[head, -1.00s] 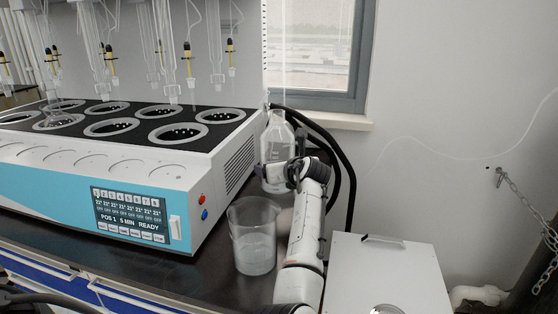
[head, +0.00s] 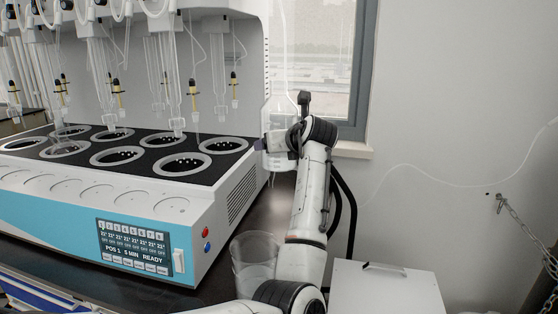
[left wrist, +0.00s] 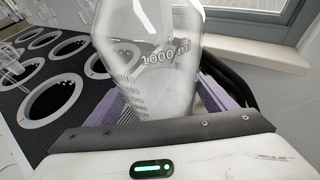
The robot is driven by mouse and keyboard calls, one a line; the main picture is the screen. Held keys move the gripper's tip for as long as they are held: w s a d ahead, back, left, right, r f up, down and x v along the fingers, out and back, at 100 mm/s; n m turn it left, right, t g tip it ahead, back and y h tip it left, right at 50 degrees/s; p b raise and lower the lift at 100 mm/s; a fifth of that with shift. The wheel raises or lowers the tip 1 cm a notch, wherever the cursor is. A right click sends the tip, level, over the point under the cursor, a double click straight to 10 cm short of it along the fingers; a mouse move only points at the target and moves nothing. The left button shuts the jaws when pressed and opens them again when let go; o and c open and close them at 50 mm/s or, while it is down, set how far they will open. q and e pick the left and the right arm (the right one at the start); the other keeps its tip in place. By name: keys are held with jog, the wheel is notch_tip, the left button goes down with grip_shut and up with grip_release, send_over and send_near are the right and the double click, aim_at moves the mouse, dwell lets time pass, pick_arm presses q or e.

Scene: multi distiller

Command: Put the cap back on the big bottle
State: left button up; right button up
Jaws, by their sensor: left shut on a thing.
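The big clear bottle (head: 283,108) stands out faintly beside the right end of the heating unit, in front of the window. My left gripper (head: 273,143) is shut around its body and holds it up off the bench. In the left wrist view the bottle (left wrist: 148,65) shows a 1000 ml marking and sits between the purple finger pads. Its neck top is cut off there, so I cannot tell its mouth. No cap can be made out in either view. My right gripper is not in view.
The heating unit (head: 60,215) with several round wells and hanging glassware fills the left. A clear beaker (head: 252,257) stands on the dark bench (head: 270,212), partly behind my arm. A white box (head: 388,288) is at lower right. Black hoses (head: 346,190) run behind my arm.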

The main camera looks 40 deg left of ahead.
pick_arm(q)
jog(key=shift+r, duration=1.2)
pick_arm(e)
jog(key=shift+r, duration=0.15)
